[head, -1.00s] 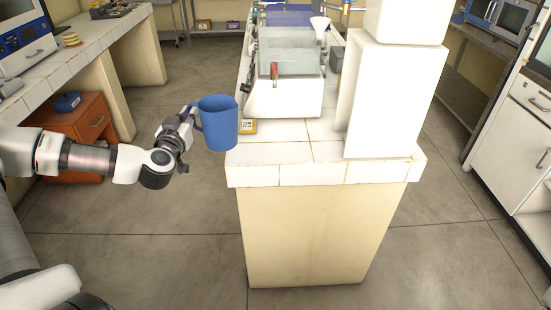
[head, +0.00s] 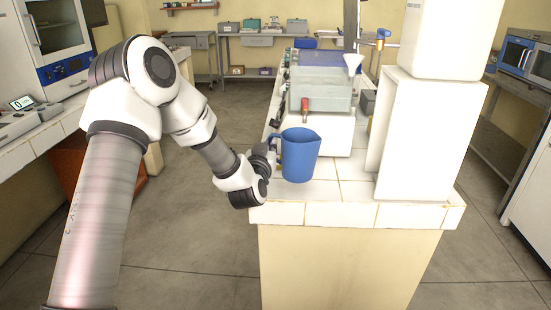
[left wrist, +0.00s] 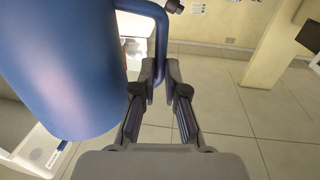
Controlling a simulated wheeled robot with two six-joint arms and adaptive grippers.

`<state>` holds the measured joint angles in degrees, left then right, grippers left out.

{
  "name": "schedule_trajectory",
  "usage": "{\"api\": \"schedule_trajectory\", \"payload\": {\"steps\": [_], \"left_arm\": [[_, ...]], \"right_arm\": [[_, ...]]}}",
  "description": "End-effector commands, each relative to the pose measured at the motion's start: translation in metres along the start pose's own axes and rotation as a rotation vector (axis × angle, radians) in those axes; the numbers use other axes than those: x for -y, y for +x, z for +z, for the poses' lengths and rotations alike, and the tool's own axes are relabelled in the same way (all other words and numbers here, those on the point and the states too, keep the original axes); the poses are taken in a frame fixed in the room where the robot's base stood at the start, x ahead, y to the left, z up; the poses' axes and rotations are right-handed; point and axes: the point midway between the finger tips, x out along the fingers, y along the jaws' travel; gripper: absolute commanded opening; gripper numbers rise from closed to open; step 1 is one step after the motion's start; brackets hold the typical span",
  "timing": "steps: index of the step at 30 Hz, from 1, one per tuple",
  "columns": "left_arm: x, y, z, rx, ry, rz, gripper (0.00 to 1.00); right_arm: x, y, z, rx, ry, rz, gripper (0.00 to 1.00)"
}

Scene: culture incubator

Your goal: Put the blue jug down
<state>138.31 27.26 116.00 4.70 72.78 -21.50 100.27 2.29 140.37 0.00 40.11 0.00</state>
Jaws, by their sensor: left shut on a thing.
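The blue jug (head: 300,156) is upright at the left front corner of the white tiled bench (head: 345,190) in the head view. I cannot tell whether its base touches the tiles. My left gripper (head: 270,158) is at the jug's left side, at its handle. In the left wrist view, the jug (left wrist: 65,65) fills the upper left, and the left gripper (left wrist: 161,80) has its fingers on either side of the lower end of the blue handle (left wrist: 161,45). It is shut on the handle. My right gripper is not in view.
A clear-lidded bath (head: 320,95) with a red tap (head: 305,108) stands behind the jug. A tall white block (head: 415,135) is to its right, with bare tiles between. A white funnel (head: 353,63) is at the back. Open floor lies left of the bench.

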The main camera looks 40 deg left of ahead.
Motion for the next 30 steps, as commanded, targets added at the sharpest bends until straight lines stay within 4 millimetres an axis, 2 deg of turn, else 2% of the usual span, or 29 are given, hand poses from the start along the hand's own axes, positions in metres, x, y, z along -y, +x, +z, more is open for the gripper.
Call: {"api": "schedule_trajectory", "payload": {"steps": [1,3,10,21,22,23,24,30], "left_arm": [[-0.009,0.004,0.000,-0.002,0.005,0.002,0.00],[-0.015,0.007,0.002,0.000,0.001,0.000,0.00],[-0.016,0.008,0.035,0.002,0.000,-0.001,0.00],[-0.016,0.008,0.042,0.000,-0.001,-0.001,0.00],[-0.016,0.008,0.041,0.000,-0.001,-0.001,0.22],[-0.016,0.008,0.040,0.000,-0.001,-0.001,0.32],[-0.016,0.008,0.040,0.001,-0.001,-0.001,0.36],[-0.016,0.008,0.040,0.000,-0.001,-0.001,0.36]], "right_arm": [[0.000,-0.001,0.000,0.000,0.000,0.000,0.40],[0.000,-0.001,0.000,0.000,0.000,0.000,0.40],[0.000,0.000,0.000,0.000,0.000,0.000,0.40],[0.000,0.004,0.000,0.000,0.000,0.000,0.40],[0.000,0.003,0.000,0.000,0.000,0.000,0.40],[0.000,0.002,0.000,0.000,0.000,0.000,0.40],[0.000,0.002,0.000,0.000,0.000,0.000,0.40],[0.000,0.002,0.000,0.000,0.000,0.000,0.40]]}}
